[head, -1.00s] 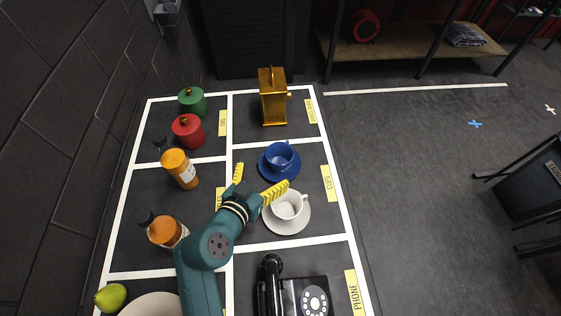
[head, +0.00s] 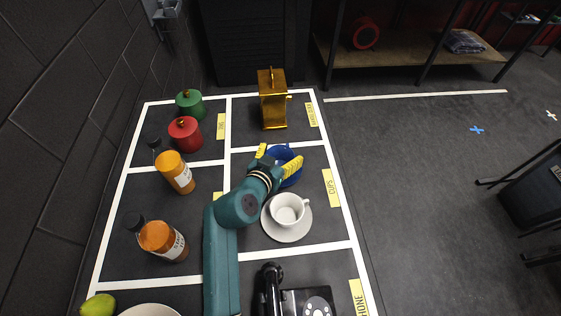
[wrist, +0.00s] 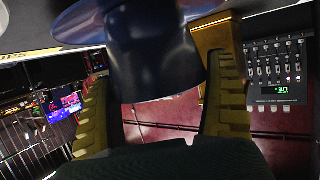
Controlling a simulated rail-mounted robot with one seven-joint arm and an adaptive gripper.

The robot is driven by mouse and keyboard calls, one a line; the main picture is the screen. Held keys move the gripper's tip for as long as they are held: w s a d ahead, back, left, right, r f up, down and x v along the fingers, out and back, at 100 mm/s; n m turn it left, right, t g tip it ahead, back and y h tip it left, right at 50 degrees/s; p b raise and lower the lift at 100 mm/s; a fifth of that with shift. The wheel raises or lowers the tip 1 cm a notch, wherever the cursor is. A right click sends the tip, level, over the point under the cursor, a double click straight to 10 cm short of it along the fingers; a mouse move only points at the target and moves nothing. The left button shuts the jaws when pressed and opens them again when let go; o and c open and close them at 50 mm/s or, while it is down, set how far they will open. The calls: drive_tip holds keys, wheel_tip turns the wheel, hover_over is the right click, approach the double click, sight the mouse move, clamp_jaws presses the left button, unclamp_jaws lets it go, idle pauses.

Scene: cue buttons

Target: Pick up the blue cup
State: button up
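The blue cup (head: 285,153) stands in the upper right part of the cups cell in the head view, partly hidden by my gripper (head: 279,157). Its yellow fingers are open, one on each side of the cup. In the wrist view the dark blue cup (wrist: 155,50) fills the middle between the two ridged fingers, with a gap at the left finger. I cannot tell whether the right finger touches it. The blue saucer (wrist: 85,20) shows at the cup's far end in the wrist view.
A white cup (head: 287,209) on a white saucer (head: 288,236) sits just below my gripper. A gold lantern (head: 272,103) stands behind the blue cup. Orange bottles (head: 163,241) and red (head: 186,134) and green (head: 190,105) jars are at left. A black phone (head: 300,299) is in front.

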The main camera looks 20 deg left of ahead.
drive_tip(key=c, duration=0.8)
